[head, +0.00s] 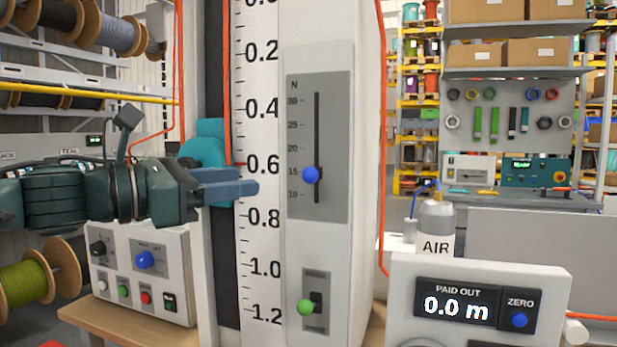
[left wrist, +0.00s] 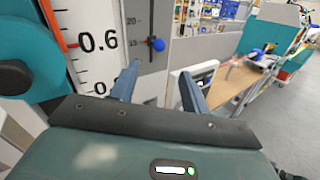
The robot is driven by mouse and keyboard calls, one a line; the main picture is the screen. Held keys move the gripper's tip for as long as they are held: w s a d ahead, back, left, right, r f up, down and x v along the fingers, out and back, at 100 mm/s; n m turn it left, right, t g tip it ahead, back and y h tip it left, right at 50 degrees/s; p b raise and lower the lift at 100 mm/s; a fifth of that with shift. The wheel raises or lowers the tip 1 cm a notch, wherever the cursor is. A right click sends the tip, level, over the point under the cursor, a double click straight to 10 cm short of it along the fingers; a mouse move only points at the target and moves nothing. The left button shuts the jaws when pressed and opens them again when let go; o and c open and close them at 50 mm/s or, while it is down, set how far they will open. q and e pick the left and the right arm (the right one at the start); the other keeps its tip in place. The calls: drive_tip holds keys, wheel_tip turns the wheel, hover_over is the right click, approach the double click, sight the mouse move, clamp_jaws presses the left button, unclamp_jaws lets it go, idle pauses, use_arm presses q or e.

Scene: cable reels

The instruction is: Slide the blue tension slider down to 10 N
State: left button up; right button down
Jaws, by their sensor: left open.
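The blue tension slider knob (head: 311,174) sits on a vertical slot in a grey scale panel (head: 335,130) marked N, level with the 15 mark and above the 10 mark. The slot runs from about 30 at the top to 10 at the bottom. My left gripper (head: 245,182) is open and empty, left of the knob and apart from it, in front of the white ruler. In the left wrist view the blue knob (left wrist: 157,44) shows beyond the gap between the two fingers (left wrist: 160,72). My right gripper is not in view.
A green-knobbed switch (head: 306,307) is lower on the same white column. A teal part (head: 208,148) is behind my left gripper. A control box (head: 140,270) stands lower left. The paid-out display (head: 475,305) and an AIR bottle (head: 436,225) stand to the right.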

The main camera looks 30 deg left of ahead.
sight(303, 175)
use_arm(q)
drive_tip(key=p+x, duration=0.2)
drive_tip(key=x, duration=0.7)
drive_tip(key=shift+f, duration=0.1)
drive_tip(key=p, duration=0.1)
drive_tip(key=w+p, duration=0.1)
drive_tip(key=shift+w+d+r+p, duration=0.15)
drive_tip(key=shift+d+r+p, duration=0.15)
drive_tip(key=shift+d, duration=0.05)
drive_tip(key=shift+w+d+p, duration=0.1)
drive_tip(key=shift+w+p, duration=0.15)
drive_tip(key=shift+p, duration=0.25)
drive_tip(key=shift+w+f+p, duration=0.2)
drive_tip(key=shift+w+p, duration=0.25)
drive_tip(key=shift+p, duration=0.4)
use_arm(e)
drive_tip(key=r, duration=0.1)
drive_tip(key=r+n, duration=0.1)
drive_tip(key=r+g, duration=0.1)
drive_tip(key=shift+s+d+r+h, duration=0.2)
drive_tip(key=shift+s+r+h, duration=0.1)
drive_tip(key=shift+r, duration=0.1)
use_arm(q)
drive_tip(key=shift+f, duration=0.1)
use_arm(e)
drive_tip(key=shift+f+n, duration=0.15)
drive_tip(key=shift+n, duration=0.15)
use_arm(q)
drive_tip(key=shift+c, duration=0.3)
